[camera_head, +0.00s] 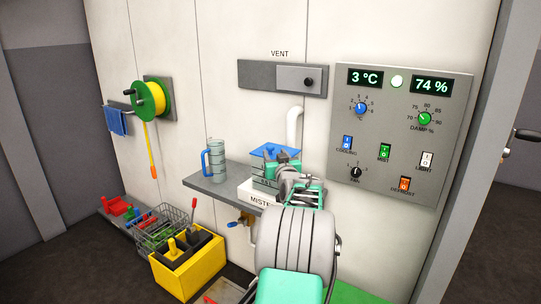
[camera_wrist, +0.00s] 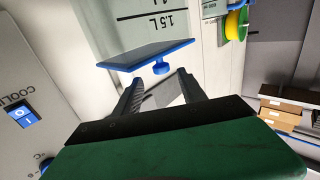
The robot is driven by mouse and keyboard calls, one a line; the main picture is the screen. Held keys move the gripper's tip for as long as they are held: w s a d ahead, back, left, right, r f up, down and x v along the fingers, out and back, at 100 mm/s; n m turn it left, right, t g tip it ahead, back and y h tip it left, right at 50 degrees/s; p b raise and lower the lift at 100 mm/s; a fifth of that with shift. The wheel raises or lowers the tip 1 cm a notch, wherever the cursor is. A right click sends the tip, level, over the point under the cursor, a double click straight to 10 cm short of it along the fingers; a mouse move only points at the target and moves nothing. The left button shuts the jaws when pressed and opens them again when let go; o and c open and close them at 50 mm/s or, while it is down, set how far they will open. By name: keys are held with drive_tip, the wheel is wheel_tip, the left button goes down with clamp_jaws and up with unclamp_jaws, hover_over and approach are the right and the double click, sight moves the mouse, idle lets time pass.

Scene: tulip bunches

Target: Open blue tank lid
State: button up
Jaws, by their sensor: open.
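The clear tank (camera_head: 263,171) stands on the white mister base at the wall shelf, partly hidden behind my gripper. Its flat blue lid (camera_head: 270,150) lies across its top. In the wrist view, which is turned over, the lid (camera_wrist: 145,55) shows with a small blue knob (camera_wrist: 161,68), and the tank (camera_wrist: 165,20) carries volume marks. My gripper (camera_wrist: 160,77) is open and empty. Its fingertips are close to the knob, one on either side in the picture; I cannot tell whether they touch it. In the head view my gripper (camera_head: 284,160) is in front of the tank.
A clear jug (camera_head: 216,160) with a blue handle stands on the grey shelf (camera_head: 205,182), left of the tank. A white pipe (camera_head: 295,125) runs down behind it. The control panel (camera_head: 400,135) is to the right. A yellow crate (camera_head: 187,268) is below left.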

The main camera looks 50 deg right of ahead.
sight(271, 149)
drive_tip(key=p+x, duration=0.1)
drive_tip(key=x, duration=0.6)
drive_tip(key=shift+a, duration=0.15)
drive_tip(key=shift+c, duration=0.6)
clamp_jaws()
idle(0.5)
